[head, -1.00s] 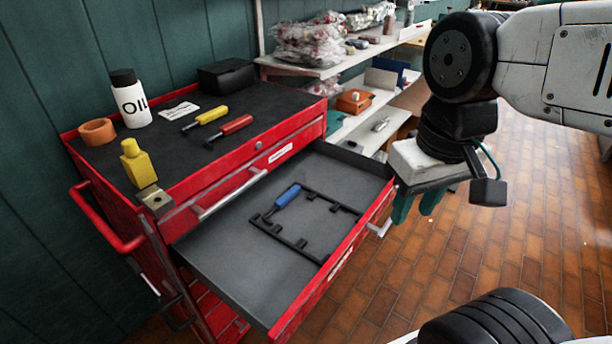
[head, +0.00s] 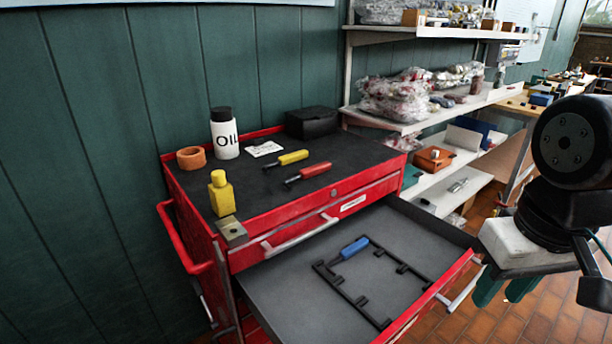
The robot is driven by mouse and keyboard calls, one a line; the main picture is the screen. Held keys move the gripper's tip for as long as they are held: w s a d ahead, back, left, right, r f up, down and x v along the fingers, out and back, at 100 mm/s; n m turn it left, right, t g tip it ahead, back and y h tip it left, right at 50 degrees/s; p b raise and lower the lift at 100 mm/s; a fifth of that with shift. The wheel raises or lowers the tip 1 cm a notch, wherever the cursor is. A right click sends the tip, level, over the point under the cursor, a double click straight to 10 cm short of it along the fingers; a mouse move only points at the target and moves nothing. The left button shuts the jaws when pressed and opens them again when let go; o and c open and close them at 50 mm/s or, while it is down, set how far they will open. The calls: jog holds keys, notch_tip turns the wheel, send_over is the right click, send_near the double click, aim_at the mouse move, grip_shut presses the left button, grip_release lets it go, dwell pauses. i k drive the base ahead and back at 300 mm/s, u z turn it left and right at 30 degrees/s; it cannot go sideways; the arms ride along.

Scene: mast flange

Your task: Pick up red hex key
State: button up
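The red hex key (head: 308,173) lies on the black top of the red tool chest (head: 284,212), just in front of a yellow hex key (head: 287,159). A blue hex key (head: 349,250) sits at the far end of a black holder frame (head: 352,295) in the open drawer (head: 283,294). My gripper (head: 504,289) hangs at the right, beyond the drawer's front edge and well away from the red hex key. Its green fingers point down with a gap between them, and nothing shows between them.
On the chest top stand an oil bottle (head: 224,134), an orange tape roll (head: 191,158), a yellow bottle (head: 221,194), a metal block (head: 232,232) and a black box (head: 311,122). Shelves with bagged items (head: 394,100) stand behind at the right. The drawer juts out in front.

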aim_at(317, 170)
jog(key=z, duration=1.5)
jog(key=i, duration=4.15)
jog(key=u, duration=4.6)
jog(key=i, duration=0.5)
jog(key=z, duration=0.2)
